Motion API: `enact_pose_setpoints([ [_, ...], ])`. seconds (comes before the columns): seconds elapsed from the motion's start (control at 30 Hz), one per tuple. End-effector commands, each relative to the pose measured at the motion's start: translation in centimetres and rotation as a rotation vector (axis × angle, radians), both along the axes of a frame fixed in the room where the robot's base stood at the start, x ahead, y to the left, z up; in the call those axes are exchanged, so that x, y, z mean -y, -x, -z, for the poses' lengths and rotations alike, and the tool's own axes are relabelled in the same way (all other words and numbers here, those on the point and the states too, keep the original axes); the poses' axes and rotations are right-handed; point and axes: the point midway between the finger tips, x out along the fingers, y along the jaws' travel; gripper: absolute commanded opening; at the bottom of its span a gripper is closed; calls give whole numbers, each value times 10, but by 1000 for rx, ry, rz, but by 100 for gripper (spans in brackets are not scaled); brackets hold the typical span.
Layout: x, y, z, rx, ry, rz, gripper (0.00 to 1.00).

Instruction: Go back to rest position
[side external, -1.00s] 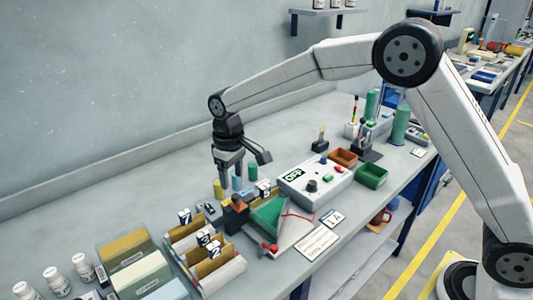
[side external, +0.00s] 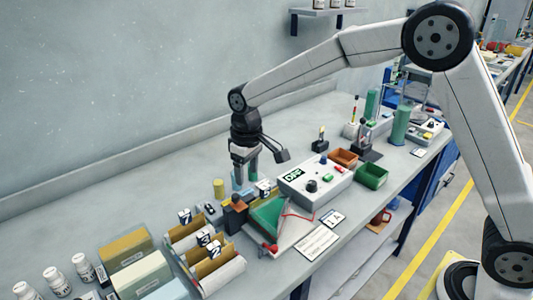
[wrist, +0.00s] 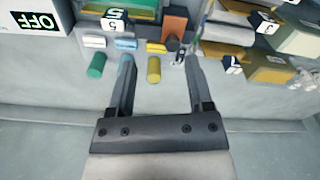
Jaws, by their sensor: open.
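My gripper (side external: 245,178) hangs above the bench with its fingers pointing down, open and with nothing held between them. In the wrist view my gripper (wrist: 160,68) shows two spread fingers with a clear gap. A yellow cylinder (wrist: 154,70) shows in that gap, standing on the bench beyond the fingers. A blue cylinder (wrist: 126,62) is partly covered by the left finger, and a green cylinder (wrist: 97,66) is just left of it. In the side view the yellow cylinder (side external: 219,189) is left of the fingers; the blue and green ones are partly hidden by them.
A control box (side external: 315,184) reading OFF stands right of my gripper. Numbered racks (side external: 211,262) and a green panel on a fixture (side external: 268,217) are in front. An orange bin (side external: 343,158) and green bin (side external: 372,176) lie further right. The bench along the wall is clear.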

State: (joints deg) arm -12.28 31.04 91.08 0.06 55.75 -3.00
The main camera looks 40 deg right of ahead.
Motion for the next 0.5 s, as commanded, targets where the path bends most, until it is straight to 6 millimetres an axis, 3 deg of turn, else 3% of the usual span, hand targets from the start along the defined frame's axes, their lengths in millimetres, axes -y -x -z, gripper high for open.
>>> enact_pose_setpoints([
  [0.5, 68, 97, 20, 102, -18, 143, 66],
])
